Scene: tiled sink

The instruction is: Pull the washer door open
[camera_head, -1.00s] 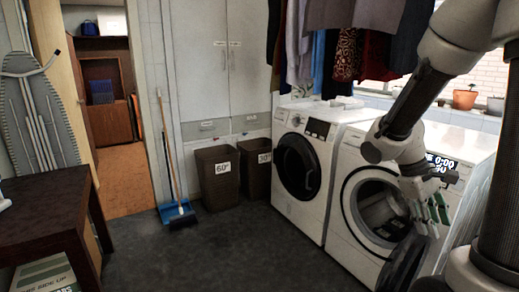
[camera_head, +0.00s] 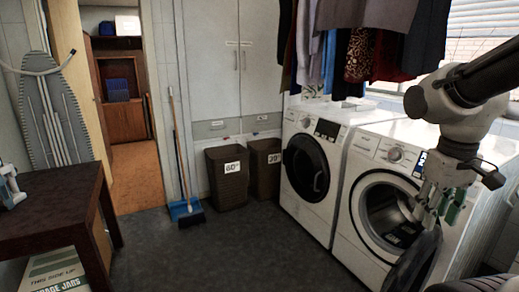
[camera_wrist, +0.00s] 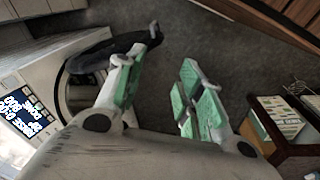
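The right-hand white washer (camera_head: 366,185) has its round front opening uncovered, with the drum showing inside. Its dark door (camera_head: 416,264) stands swung out from the front, at the lower right of the opening. My gripper (camera_head: 440,205) is in front of the washer's right part, above the door in the picture. In the wrist view my gripper (camera_wrist: 160,88) has its green-padded fingers apart, with only dark floor between them. The dark door (camera_wrist: 98,54) shows at the upper left there, partly behind the left finger; I cannot tell whether they touch.
A second white washer (camera_head: 308,170) with a shut dark door stands to the left. Clothes (camera_head: 350,40) hang above the machines. Two brown bins (camera_head: 228,178), a broom (camera_head: 180,150) and a dark table (camera_head: 55,205) stand further left. The middle floor is clear.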

